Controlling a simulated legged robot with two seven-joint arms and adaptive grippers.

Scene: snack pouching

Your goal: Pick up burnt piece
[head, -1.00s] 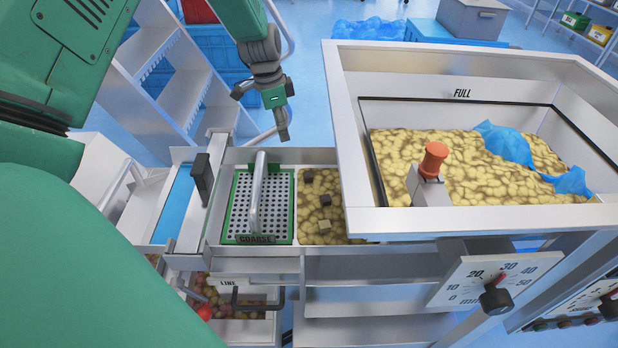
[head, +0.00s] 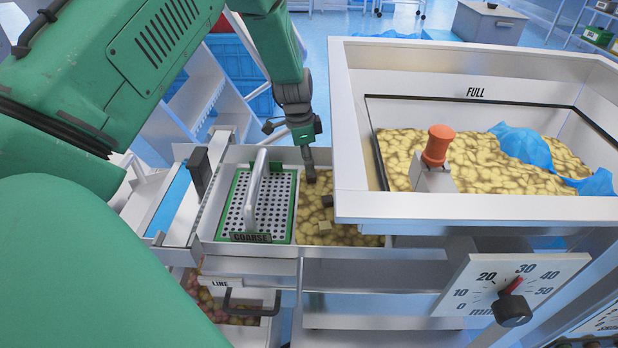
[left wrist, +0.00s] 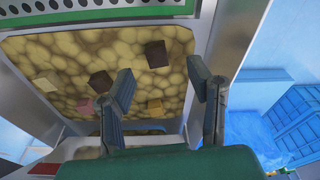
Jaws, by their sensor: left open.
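The darkest piece, the likely burnt piece (left wrist: 156,54), is a near-black cube on the tan lumpy snack bed (left wrist: 65,50) in the left wrist view. A brown cube (left wrist: 101,82), another brown cube (left wrist: 155,107), a pink cube (left wrist: 85,105) and a pale cube (left wrist: 46,84) lie around it. In the head view a dark cube (head: 327,201) and a pale cube (head: 324,225) show in the bin. My left gripper (head: 309,172) points down over the bin's far left part. In the left wrist view its fingers (left wrist: 159,70) are apart and empty. My right gripper is out of view.
A perforated green-rimmed COARSE tray (head: 236,198) with an upright handle stands left of the bin. A large metal hopper (head: 480,208) with an orange knob (head: 438,145) rises close on the right. A timer dial (head: 515,305) is below the hopper.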

